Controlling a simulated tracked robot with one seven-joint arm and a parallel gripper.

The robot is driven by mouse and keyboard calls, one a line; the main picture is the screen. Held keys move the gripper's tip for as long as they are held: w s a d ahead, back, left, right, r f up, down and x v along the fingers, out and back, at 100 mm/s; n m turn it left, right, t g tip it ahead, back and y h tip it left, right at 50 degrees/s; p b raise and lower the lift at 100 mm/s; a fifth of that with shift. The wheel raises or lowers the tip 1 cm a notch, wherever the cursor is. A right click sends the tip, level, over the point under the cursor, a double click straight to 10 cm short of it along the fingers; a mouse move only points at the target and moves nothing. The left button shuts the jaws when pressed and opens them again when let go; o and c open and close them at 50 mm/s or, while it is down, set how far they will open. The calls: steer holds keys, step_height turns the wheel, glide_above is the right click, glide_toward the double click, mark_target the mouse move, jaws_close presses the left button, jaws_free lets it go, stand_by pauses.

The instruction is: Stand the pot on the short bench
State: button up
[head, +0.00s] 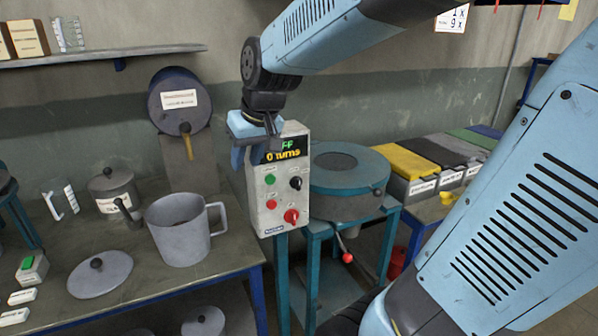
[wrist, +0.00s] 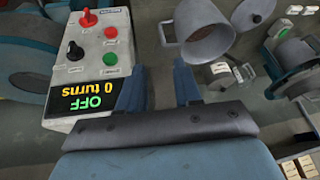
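A grey open pot (head: 180,232) with a side handle stands upright on the bench (head: 215,268) at the left. In the wrist view the pot (wrist: 195,30) is at the top, beyond my fingertips. Its surroundings include a loose round lid (head: 100,273) lying flat to its left. My gripper (wrist: 158,80) is open, with nothing between its fingers. In the head view it hangs above and right of the pot, apart from it, beside the control box; its fingers are partly hidden there. I cannot tell which bench is the short one.
A control box (head: 277,185) reading OFF, 0 turns stands close to my gripper. Right of it is a round turquoise machine (head: 350,178), then lidded bins (head: 410,163). A small lidded canister (head: 112,190) and a wall-side drum (head: 180,100) stand behind the pot.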

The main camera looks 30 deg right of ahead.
steer(key=s+d+h, duration=0.1)
steer(key=s+d, duration=0.1)
steer(key=s, duration=0.4)
steer(key=s+d+r+m+t, duration=0.1)
steer(key=s+d, duration=0.2)
steer(key=s, duration=0.4)
steer(key=shift+s+d+r+m+h, duration=0.15)
steer(key=shift+d+m+h, duration=0.15)
steer(key=shift+h, duration=0.1)
